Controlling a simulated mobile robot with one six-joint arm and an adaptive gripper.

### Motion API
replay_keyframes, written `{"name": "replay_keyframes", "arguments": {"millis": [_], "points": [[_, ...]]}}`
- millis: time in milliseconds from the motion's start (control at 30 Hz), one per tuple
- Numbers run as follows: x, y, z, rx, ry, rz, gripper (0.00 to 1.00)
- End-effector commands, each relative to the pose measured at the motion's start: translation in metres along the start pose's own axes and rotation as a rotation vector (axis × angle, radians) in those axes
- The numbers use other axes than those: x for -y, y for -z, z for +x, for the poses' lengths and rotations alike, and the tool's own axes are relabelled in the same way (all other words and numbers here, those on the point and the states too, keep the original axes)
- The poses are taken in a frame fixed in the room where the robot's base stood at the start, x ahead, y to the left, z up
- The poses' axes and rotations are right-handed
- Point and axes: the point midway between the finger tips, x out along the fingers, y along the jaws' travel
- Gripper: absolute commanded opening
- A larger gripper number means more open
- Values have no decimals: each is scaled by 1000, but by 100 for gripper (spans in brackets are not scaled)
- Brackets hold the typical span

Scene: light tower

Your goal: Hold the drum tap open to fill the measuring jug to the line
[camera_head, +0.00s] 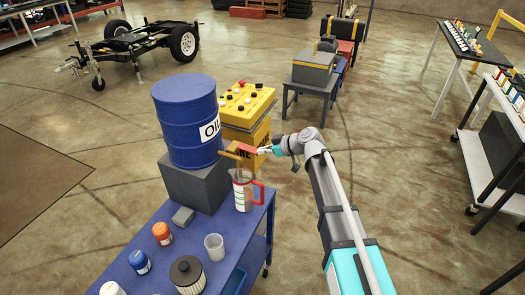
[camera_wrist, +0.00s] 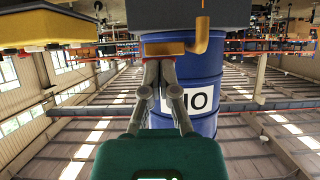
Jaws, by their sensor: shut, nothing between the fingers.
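A red lever (camera_head: 247,149) shows at the tap. The clear measuring jug (camera_head: 241,192) with a red handle stands on the blue bench below the tap; its liquid level is too small to tell. My gripper (camera_head: 260,150) is shut and empty, its fingertips at or very near the lever. In the wrist view, which is upside down, my gripper (camera_wrist: 166,60) reaches the brass tap (camera_wrist: 190,42) before the drum (camera_wrist: 200,75); contact is unclear.
The blue bench (camera_head: 150,212) also holds a clear cup (camera_head: 214,246), a dark round filter (camera_head: 187,273), and orange (camera_head: 162,233) and blue (camera_head: 139,261) capped containers. A yellow control box (camera_head: 246,103) stands close behind my gripper.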

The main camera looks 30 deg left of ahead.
Motion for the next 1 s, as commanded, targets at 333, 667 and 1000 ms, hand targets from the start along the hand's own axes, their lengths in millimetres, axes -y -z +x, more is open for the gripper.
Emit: {"name": "replay_keyframes", "arguments": {"millis": [333,667,1000], "points": [[0,23,-26,0,-1,0,0],[1,23,-83,-1,-2,1,0],[0,20,-117,0,-1,0,0]]}}
